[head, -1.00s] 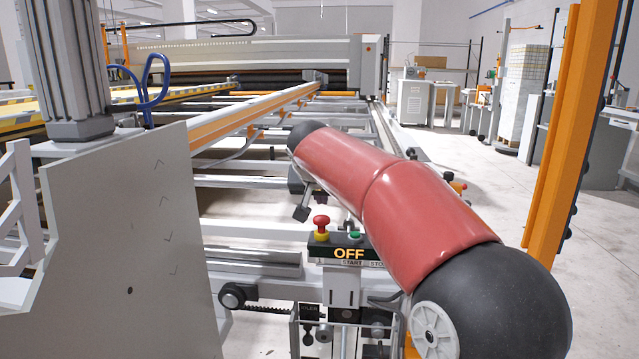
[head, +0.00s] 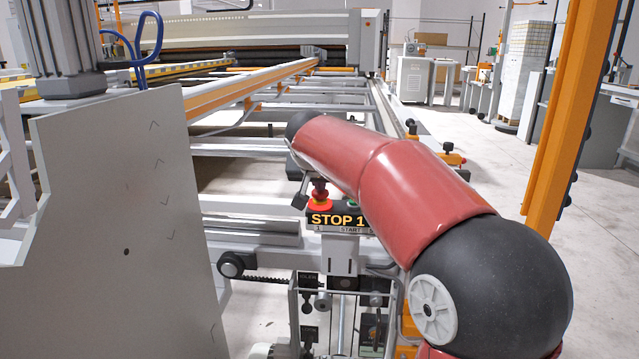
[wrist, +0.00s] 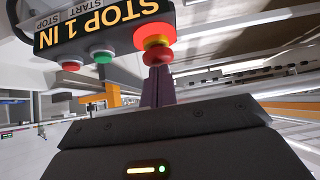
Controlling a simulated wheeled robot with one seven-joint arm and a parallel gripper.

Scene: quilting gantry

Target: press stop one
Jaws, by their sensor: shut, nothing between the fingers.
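The stop-one button (head: 319,207) is a red mushroom button on a small control box (head: 338,220), with a glowing red base and a yellow collar. It also shows in the wrist view (wrist: 155,37). The box display reads "STOP 1" in the head view and "STOP 1 IN" in the wrist view. My gripper (wrist: 157,74) is shut and empty, its dark purple fingertips against the button's red cap. In the head view, my gripper (head: 319,188) is partly hidden behind my arm.
A green button (wrist: 103,56) and a small red button (wrist: 71,66) sit beside it on the box. A grey panel (head: 125,220) stands at the left, an orange post (head: 565,120) at the right.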

